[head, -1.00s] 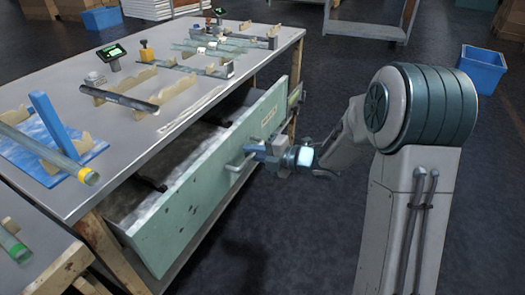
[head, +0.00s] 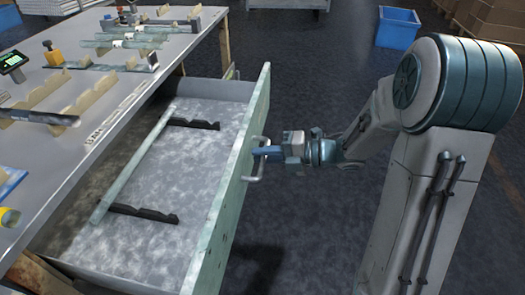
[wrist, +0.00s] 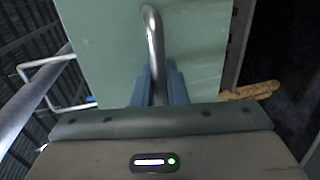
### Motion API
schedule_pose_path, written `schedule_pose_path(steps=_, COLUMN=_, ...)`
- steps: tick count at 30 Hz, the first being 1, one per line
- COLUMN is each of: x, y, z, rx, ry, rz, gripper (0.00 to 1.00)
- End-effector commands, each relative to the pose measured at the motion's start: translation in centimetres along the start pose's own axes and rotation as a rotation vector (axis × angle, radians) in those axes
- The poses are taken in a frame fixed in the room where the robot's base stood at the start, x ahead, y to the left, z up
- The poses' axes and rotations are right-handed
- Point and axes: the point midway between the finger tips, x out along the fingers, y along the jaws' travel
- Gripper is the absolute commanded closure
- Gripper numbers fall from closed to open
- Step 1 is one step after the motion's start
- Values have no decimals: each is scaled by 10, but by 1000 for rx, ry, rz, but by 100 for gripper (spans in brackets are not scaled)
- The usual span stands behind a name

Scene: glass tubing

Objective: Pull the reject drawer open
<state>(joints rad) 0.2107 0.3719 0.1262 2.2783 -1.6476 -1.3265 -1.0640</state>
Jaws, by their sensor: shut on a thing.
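The reject drawer (head: 205,255) is pulled well out from under the bench, and its grey floor shows in the head view. A glass tube (head: 133,168) lies lengthwise inside, near two black notched supports (head: 145,214). My gripper (head: 268,151) is shut on the metal handle (head: 257,172) on the green drawer front. In the wrist view the blue fingers of my gripper (wrist: 158,84) close around the handle bar (wrist: 154,38), against the pale green front (wrist: 200,45). The lettering on the drawer front is not readable from here.
The bench top (head: 75,100) above the drawer carries glass tubes on wooden notched rests and a small display (head: 12,62). A blue bin (head: 398,27) stands on the floor at the back right. The dark floor beside the drawer is clear.

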Motion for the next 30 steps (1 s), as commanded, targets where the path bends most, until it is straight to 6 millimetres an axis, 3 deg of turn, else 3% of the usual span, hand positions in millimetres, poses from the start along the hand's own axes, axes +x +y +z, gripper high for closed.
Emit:
schedule_pose_path(steps=10, x=0, y=0, z=-1, rx=-1, ry=3, rz=-1, gripper=100)
schedule_pose_path(steps=12, x=0, y=0, z=0, rx=-1, ry=2, rz=-1, gripper=74)
schedule_pose_path(steps=13, x=0, y=0, z=0, rx=-1, ry=2, rz=-1, gripper=70)
schedule_pose_path(steps=23, x=-4, y=0, z=0, rx=-1, ry=-1, rz=-1, gripper=70)
schedule_pose_path(steps=30, x=-41, y=2, z=1, rx=0, ry=-5, rz=-1, gripper=70)
